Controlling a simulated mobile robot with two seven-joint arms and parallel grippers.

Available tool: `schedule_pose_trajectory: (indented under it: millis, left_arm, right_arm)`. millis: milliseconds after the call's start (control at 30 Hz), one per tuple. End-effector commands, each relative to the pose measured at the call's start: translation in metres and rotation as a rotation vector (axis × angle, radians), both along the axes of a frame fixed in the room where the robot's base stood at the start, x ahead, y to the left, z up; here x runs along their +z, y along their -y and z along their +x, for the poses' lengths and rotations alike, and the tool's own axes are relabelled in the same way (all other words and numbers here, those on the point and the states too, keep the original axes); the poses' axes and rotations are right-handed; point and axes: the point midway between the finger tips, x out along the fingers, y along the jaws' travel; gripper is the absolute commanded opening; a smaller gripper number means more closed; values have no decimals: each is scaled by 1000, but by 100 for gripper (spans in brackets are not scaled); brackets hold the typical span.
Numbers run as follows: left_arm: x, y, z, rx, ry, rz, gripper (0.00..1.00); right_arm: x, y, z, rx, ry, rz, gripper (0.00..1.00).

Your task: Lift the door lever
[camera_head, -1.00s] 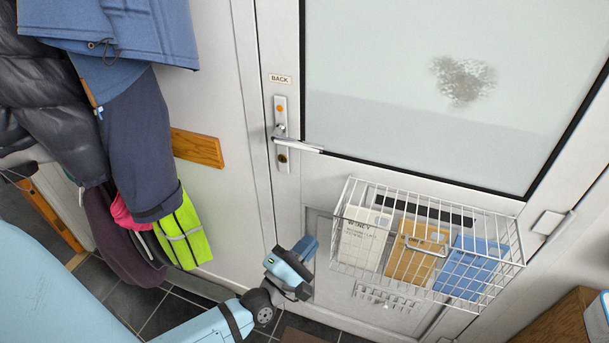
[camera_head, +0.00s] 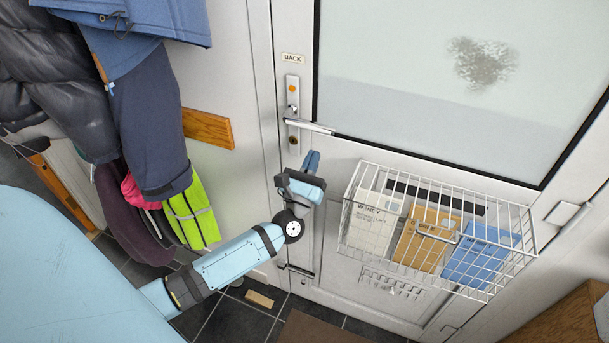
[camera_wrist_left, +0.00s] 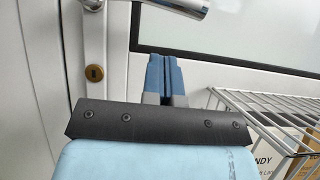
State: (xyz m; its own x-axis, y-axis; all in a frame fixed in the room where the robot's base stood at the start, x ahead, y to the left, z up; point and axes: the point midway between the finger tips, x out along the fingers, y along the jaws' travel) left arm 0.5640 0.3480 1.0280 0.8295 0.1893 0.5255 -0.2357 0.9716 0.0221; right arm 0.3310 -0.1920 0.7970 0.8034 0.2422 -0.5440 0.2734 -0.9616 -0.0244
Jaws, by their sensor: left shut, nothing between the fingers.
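The silver door lever (camera_head: 310,127) sticks out to the right from a tall metal plate (camera_head: 292,95) on the white door. It lies roughly level. In the left wrist view the lever (camera_wrist_left: 178,6) crosses the top edge, and a brass keyhole (camera_wrist_left: 94,73) shows at left. My left gripper (camera_head: 311,160) is just below the lever in the head view, with its blue fingers pointing up. In the left wrist view its fingertips (camera_wrist_left: 164,62) are shut together and empty, below the lever with a visible gap. My right gripper is in neither view.
A white wire basket (camera_head: 352,200) holding letters hangs on the door, close to the right of my left gripper; it also shows in the wrist view (camera_wrist_left: 250,95). Coats (camera_head: 140,110) hang at left. A wooden block (camera_head: 208,128) is on the wall.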

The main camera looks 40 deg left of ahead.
Motion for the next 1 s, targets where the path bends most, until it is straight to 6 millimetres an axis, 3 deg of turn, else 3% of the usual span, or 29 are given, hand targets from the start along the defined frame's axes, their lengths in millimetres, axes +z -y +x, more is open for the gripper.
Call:
schedule_pose_trajectory:
  millis: [100,300,1000]
  left_arm:
    - [23,-1,7,-1,1,-3,0]
    - [38,-1,11,0,-1,0,0]
    - [44,0,11,0,12,-48,0]
  right_arm:
    - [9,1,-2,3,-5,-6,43]
    - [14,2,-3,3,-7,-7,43]
    - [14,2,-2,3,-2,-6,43]
